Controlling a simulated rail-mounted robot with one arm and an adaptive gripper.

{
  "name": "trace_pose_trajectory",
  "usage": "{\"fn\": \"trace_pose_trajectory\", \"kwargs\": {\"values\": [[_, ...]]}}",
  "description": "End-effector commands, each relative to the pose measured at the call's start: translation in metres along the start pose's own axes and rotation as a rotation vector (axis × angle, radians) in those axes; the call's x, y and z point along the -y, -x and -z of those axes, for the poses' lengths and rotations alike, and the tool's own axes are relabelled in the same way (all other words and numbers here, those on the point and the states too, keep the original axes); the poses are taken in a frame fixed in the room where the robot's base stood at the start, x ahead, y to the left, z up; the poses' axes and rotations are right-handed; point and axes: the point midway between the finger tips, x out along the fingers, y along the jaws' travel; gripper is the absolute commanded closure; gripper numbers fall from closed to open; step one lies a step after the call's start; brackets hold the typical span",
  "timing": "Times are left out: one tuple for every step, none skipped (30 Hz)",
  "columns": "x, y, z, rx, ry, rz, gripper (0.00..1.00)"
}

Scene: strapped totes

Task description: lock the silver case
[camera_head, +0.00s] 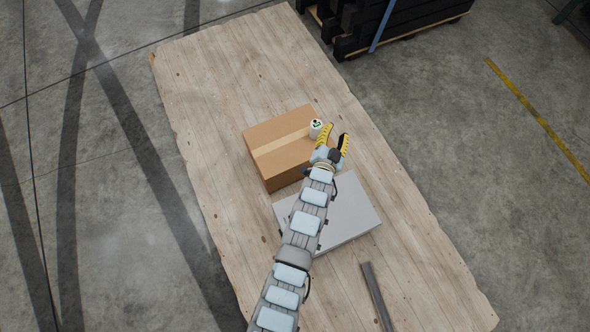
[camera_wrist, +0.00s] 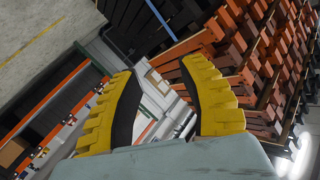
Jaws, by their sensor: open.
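The silver case (camera_head: 350,208) is a flat grey box lying on the wooden table in the head view. My arm crosses above it and hides its middle and left part. No latch or lock can be made out on it. My gripper (camera_head: 336,143) is beyond the case's far edge, near the right side of a cardboard box, with its yellow fingers spread. In the wrist view the gripper (camera_wrist: 165,95) is open with nothing between its fingers, and it faces away from the table; the case is not in that view.
The taped cardboard box (camera_head: 268,139) stands behind the case. A small white cylinder with a green mark (camera_head: 316,128) is by its right edge. A dark grey bar (camera_head: 376,297) lies in front. Black stacked beams (camera_head: 400,22) are beyond the table. The table's far end is clear.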

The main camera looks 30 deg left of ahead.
Motion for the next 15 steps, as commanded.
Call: {"fn": "trace_pose_trajectory", "kwargs": {"values": [[-0.011, -0.009, -0.034, 0.065, -0.022, -0.026, 0.59], [-0.015, -0.012, -0.05, 0.106, -0.037, -0.044, 0.59], [-0.021, -0.014, -0.071, 0.164, -0.053, -0.072, 0.59], [-0.026, -0.016, -0.086, 0.205, -0.067, -0.093, 0.59], [-0.03, -0.017, -0.101, 0.245, -0.079, -0.114, 0.59], [-0.037, -0.017, -0.121, 0.301, -0.097, -0.145, 0.59], [-0.041, -0.017, -0.135, 0.339, -0.11, -0.167, 0.59], [-0.045, -0.017, -0.149, 0.379, -0.123, -0.19, 0.59], [-0.05, -0.015, -0.169, 0.432, -0.139, -0.223, 0.59], [-0.053, -0.014, -0.182, 0.469, -0.15, -0.246, 0.59], [-0.057, -0.011, -0.196, 0.508, -0.161, -0.273, 0.59], [-0.062, -0.007, -0.214, 0.559, -0.175, -0.309, 0.59], [-0.066, -0.004, -0.226, 0.595, -0.186, -0.335, 0.59], [-0.07, 0.0, -0.24, 0.634, -0.196, -0.365, 0.59], [-0.075, 0.006, -0.257, 0.684, -0.21, -0.404, 0.59]]}}
